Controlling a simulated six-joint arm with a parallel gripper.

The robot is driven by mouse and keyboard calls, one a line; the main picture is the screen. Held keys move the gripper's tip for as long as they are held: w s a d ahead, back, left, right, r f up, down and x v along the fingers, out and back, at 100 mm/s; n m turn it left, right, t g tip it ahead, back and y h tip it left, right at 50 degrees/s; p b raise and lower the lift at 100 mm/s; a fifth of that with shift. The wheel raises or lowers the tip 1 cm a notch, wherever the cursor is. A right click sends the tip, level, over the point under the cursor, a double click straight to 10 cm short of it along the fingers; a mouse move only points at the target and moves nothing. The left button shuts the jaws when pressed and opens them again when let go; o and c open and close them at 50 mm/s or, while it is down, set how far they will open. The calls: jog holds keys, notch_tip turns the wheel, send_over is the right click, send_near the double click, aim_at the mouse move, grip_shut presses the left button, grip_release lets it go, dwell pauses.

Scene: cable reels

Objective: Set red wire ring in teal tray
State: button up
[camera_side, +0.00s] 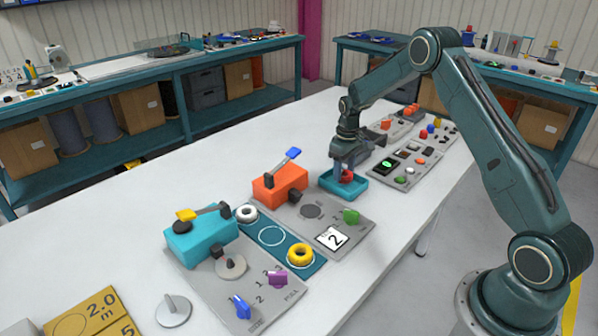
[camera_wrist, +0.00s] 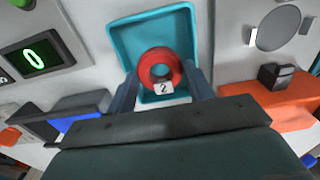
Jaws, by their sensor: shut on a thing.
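The red wire ring (camera_wrist: 175,62) is between my gripper's two fingers (camera_wrist: 163,88), and it carries a small white tag marked 2. My gripper (camera_side: 347,172) is shut on the ring and points down over the teal tray (camera_side: 357,192). In the side view the red ring (camera_side: 347,176) shows at the fingertips, within the tray's outline. In the wrist view the teal tray (camera_wrist: 125,45) lies behind the ring, its walls around it. I cannot tell whether the ring touches the tray floor.
An orange block (camera_side: 280,184) with a blue lever stands left of the tray. A panel with a green display (camera_side: 388,164) and buttons lies to the right. A white ring (camera_side: 247,213) and yellow ring (camera_side: 299,254) sit on a teal strip.

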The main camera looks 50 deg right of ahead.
jog(key=shift+f, duration=1.05)
jog(key=o, duration=1.1)
jog(key=shift+o, duration=0.2)
notch_tip(320, 180, up, 8)
